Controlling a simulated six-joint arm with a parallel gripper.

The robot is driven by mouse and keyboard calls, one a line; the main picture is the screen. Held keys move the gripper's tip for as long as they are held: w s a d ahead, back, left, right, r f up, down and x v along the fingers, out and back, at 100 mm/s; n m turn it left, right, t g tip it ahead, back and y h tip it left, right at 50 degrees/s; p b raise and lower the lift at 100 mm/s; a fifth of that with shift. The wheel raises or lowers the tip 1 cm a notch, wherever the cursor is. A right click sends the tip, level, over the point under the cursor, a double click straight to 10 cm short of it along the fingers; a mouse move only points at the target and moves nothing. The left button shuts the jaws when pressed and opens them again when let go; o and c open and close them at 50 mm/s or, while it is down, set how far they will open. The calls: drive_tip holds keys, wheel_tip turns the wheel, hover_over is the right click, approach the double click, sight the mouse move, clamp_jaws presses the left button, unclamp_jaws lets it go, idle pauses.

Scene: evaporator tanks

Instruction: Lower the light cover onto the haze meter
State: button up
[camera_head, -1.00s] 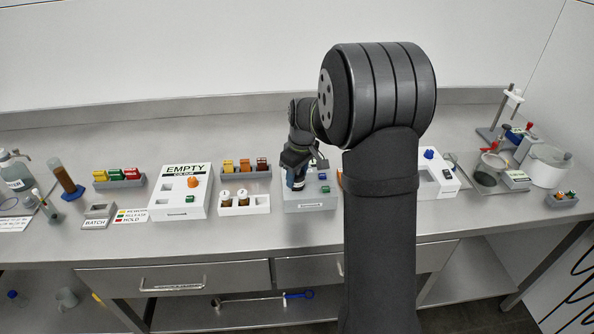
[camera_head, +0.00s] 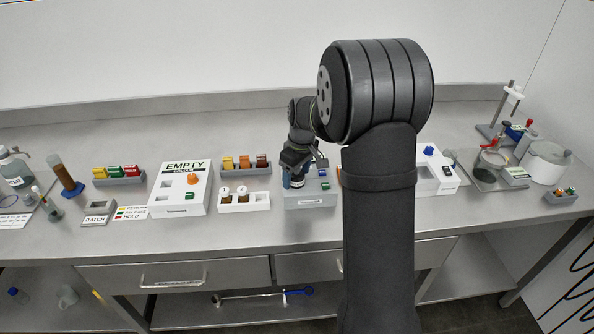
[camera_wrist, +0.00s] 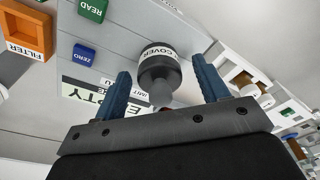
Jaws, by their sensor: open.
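The light cover (camera_wrist: 158,73) is a dark round cap with a white band reading COVER and a narrower grey knob toward the camera. It stands at the haze meter (camera_wrist: 125,35); whether it is fully seated is hard to tell. My gripper (camera_wrist: 163,88) is open, with one blue finger on each side of the knob and a gap visible on both sides. In the head view my gripper (camera_head: 297,178) is over the left part of the grey haze meter (camera_head: 312,202).
A white vial rack (camera_head: 244,207) and a grey rack of coloured blocks (camera_head: 246,169) stand left of the meter. Farther left is a white EMPTY-display instrument (camera_head: 181,205). The counter front (camera_head: 240,240) is clear.

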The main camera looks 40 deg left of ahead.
wheel_tip(320, 180, up, 17)
drive_tip(key=d, duration=0.2)
drive_tip(key=shift+r, duration=0.15)
idle(0.5)
drive_tip(key=f, duration=0.5)
drive_tip(key=a+f, duration=0.1)
drive_tip(key=f, duration=0.5)
drive_tip(key=a+f, duration=0.1)
drive_tip(key=f, duration=0.5)
drive_tip(key=shift+r, duration=0.1)
